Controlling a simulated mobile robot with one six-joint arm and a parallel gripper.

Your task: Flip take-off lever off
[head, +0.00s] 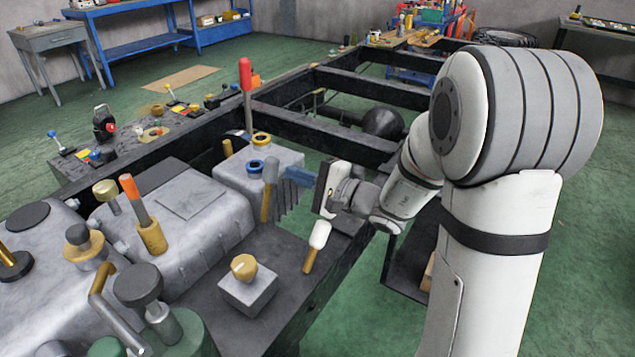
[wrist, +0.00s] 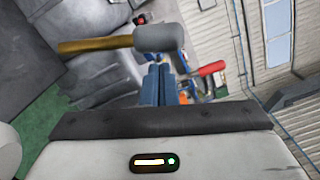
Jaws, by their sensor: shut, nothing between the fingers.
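Several levers stand on the chassis, and no readable label tells which is the take-off lever. Closest to my gripper (head: 290,173) is a lever with a grey grip and gold shaft (head: 269,190), upright with a slight tilt. It crosses the top of the wrist view (wrist: 157,39), just beyond my blue fingertips (wrist: 160,68). My fingers are shut and empty, to the right of its grip in the head view. I cannot tell whether they touch it. A white-gripped lever (head: 318,237) stands below my wrist. A red-handled lever (head: 246,80) and an orange-handled lever (head: 133,190) stand farther left.
A grey box with blue and yellow caps (head: 230,170) sits beside the grey lever. A gold knob on a small block (head: 247,270) is nearer. Black frame rails (head: 330,135) run behind my gripper. Open green floor (head: 590,220) lies to the right.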

